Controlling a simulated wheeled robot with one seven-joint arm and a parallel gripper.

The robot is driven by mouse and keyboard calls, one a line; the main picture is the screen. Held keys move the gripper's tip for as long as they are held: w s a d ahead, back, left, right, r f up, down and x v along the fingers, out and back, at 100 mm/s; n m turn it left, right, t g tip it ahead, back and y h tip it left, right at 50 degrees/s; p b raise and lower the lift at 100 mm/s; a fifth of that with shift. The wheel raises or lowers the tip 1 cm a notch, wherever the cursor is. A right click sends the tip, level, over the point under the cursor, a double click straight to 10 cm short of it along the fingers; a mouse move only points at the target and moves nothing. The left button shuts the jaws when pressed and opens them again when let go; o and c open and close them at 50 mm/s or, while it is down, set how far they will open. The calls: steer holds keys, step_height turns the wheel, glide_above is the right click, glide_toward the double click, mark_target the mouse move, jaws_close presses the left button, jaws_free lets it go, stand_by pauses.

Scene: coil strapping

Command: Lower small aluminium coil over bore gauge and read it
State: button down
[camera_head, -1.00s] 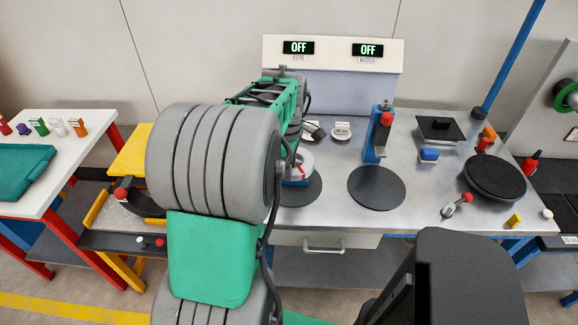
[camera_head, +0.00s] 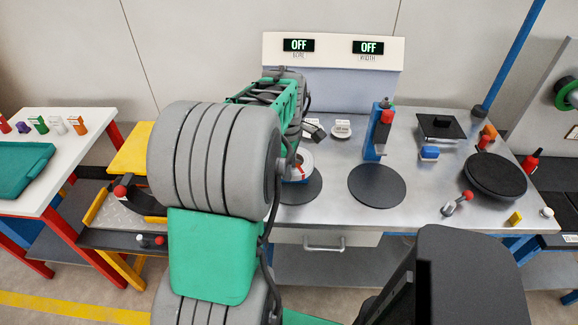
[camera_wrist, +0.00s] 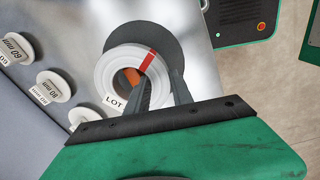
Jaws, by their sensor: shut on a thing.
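The small aluminium coil (camera_wrist: 106,76) is a pale ring with a red stripe and a LOT label in the wrist view. My gripper (camera_wrist: 163,88) is shut on its wall, one finger at the bore and one outside. An orange part (camera_wrist: 132,75) shows inside the bore, perhaps the bore gauge. In the head view the coil (camera_head: 303,166) is partly hidden by my arm, with a bit of blue below it, above a dark round pad (camera_head: 308,191). I cannot tell its height over the pad. The bore display (camera_head: 298,45) reads OFF.
The width display (camera_head: 368,48) also reads OFF. A blue upright device (camera_head: 376,135) stands behind a second dark pad (camera_head: 377,186). White round pieces marked 80 mm (camera_wrist: 52,86) lie beside the coil. A black turntable (camera_head: 495,176) is at the right.

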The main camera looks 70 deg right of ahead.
steer(key=shift+f+b, duration=0.55)
steer(key=shift+f, duration=0.45)
steer(key=c, duration=1)
jaws_free()
steer(key=shift+c, duration=0.2)
